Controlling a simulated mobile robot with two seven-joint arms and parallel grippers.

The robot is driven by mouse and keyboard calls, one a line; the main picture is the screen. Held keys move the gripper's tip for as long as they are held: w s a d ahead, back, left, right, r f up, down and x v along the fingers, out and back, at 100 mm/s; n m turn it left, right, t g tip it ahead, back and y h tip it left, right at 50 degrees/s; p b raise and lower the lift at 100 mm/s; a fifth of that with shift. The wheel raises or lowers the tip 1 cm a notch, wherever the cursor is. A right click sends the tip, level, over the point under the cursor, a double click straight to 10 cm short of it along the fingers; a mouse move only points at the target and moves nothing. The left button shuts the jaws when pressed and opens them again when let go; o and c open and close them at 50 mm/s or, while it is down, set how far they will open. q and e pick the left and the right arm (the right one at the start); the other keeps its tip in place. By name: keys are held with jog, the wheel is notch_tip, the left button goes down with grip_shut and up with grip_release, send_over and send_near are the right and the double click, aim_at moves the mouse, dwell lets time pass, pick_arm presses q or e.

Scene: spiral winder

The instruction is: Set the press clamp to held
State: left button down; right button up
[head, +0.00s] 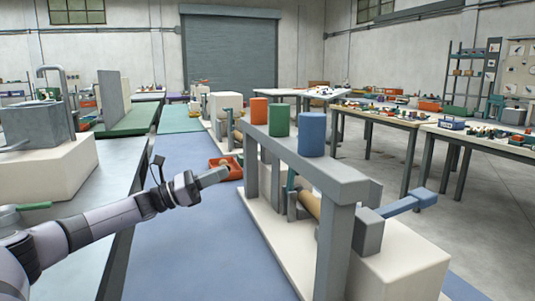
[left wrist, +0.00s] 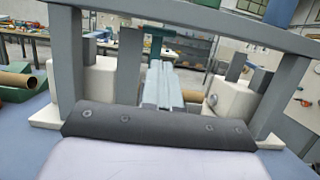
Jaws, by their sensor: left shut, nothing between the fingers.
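The spiral winder stands at centre right in the head view, with a grey overhead frame (head: 305,165) on a white base. A blue lever (head: 408,203) sticks out at its near right end. A teal upright part (head: 290,182) shows between the posts, beside a tan tube (head: 310,204). I cannot tell for sure which part is the press clamp. My left gripper (head: 222,174) is shut and empty, left of the frame and apart from it. In the left wrist view its closed fingers (left wrist: 163,85) point at the frame's opening (left wrist: 187,10). My right gripper is not in view.
Red, green and blue cylinders (head: 279,121) stand on the frame's top beam. A red bin (head: 232,166) lies behind my left gripper. Open blue tabletop (head: 200,235) lies left of the winder. A white block with a grey box (head: 38,130) stands at the left.

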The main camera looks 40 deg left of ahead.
pick_arm(q)
jog(key=shift+w, duration=0.15)
jog(key=p+x, duration=0.2)
jog(key=x, duration=1.1)
jog(key=shift+w+d+r+p, duration=0.15)
jog(key=shift+w+d+p, duration=0.1)
jog(key=shift+w+p, duration=0.05)
dwell(0.4)
jog(key=p, duration=0.1)
jog(key=w+g+p, duration=0.1)
jog(key=p, duration=0.1)
jog(key=shift+w+d+r+y, duration=0.25)
jog(key=shift+d+r+y, duration=0.1)
jog(key=shift+d+y, duration=0.05)
dwell(0.3)
